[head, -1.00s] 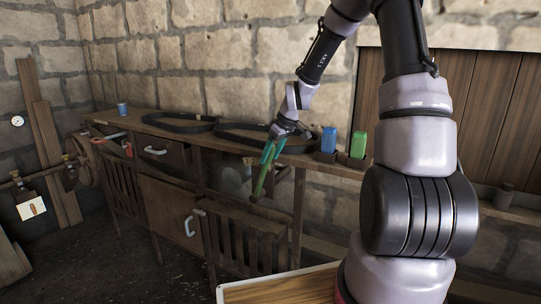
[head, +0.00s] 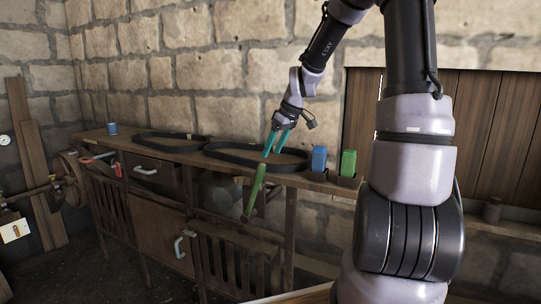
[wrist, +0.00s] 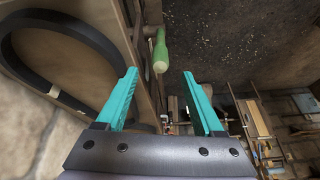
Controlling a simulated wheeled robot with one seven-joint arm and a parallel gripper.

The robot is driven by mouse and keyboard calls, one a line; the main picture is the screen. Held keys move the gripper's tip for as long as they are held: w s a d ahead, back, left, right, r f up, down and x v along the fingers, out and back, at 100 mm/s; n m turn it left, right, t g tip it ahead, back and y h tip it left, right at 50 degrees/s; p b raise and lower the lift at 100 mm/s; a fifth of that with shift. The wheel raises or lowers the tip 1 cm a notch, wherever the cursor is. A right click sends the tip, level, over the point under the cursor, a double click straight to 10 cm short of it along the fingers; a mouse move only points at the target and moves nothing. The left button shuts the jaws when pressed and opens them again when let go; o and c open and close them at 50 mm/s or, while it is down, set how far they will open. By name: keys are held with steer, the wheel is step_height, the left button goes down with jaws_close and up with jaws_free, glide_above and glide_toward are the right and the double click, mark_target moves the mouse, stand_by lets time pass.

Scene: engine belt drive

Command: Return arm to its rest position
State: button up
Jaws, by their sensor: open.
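My gripper (head: 272,152) is open and empty, its teal fingers pointing down just above the upper end of a green handle (head: 254,192) at the workbench's front edge. My arm reaches out from the right over the bench.
The wooden workbench (head: 190,158) carries two black belts, one on the left (head: 165,147) and one nearer my gripper (head: 225,158). A blue box (head: 319,159) and a green box (head: 348,163) stand at its right end. A blue spool (head: 112,128) is far left. A stone wall stands behind.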

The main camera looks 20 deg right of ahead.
steer(key=s+r+m+t, duration=0.1)
steer(key=s+r+m, duration=0.2)
steer(key=s+r, duration=0.2)
steer(key=s+r+m+t+h, duration=0.1)
steer(key=s+r+m, duration=0.3)
steer(key=s, duration=0.7)
steer(key=s+r+m+t, duration=0.1)
steer(key=s+r+m, duration=0.3)
steer(key=s, duration=0.5)
step_height(320, 180, up, 2)
steer(key=shift+d+t+h, duration=0.25)
steer(key=shift+t+h, duration=0.05)
